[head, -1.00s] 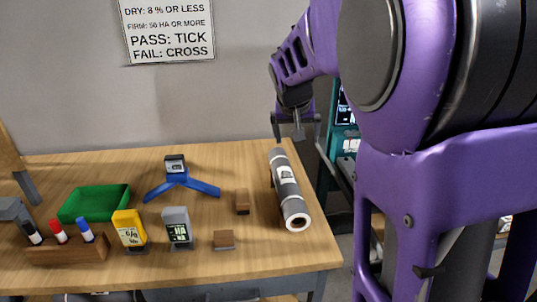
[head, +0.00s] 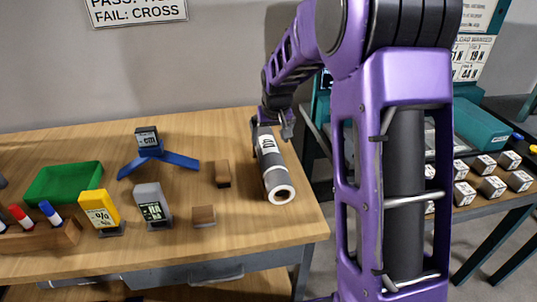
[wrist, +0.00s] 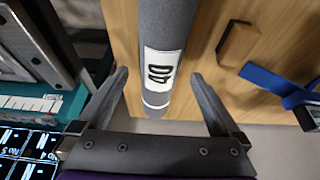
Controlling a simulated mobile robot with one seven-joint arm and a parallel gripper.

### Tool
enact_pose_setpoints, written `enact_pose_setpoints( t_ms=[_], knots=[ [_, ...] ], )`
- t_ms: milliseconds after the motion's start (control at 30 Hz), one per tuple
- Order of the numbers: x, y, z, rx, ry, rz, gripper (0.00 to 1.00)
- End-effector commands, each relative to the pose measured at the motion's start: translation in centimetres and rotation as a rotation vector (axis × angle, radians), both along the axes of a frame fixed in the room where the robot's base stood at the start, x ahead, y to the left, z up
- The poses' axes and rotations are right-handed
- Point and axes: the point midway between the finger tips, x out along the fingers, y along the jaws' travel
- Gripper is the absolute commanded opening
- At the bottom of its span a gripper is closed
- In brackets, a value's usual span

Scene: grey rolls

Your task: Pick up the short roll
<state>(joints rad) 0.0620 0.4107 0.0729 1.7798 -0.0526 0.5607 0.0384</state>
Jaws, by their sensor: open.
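A grey roll (head: 268,160) with a white label lies on the right part of the wooden table, its pale ring-shaped end toward the front. It is the only roll I can make out; nothing beside it shows its relative length. In the wrist view my gripper (wrist: 160,78) is open, with one finger on each side of the roll (wrist: 172,22). The label reads 40. Gaps show between the roll and both fingers; their height relative to it is unclear.
Two small wooden blocks (head: 222,174) (head: 204,215) lie left of the roll. Further left are a grey device (head: 152,205), a yellow device (head: 100,212), a blue stand (head: 160,157) and a green tray (head: 40,183). A teal rack (head: 484,122) stands right, past the table edge.

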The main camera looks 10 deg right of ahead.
Motion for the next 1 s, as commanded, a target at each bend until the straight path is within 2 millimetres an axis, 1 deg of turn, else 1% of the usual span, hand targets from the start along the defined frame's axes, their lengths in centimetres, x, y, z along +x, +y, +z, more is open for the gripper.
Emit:
enact_pose_setpoints(
  t_ms=[33, 100, 333, 600, 700, 933, 1000],
  knots=[
    [0.3, 0.0, -1.0, 0.000, 0.002, 0.001, 1.00],
    [0.7, 0.0, -1.8, 0.000, 0.001, 0.001, 1.00],
    [1.3, 0.0, -3.2, -0.001, 0.001, 0.001, 1.00],
    [2.9, 0.2, -6.7, 0.000, 0.001, 0.000, 1.00],
    [3.2, 0.2, -7.2, 0.000, -0.001, 0.000, 1.00],
    [3.3, 0.2, -7.2, -0.001, -0.002, 0.000, 1.00],
    [3.3, 0.2, -7.2, -0.001, -0.002, 0.000, 0.87]
  ],
)
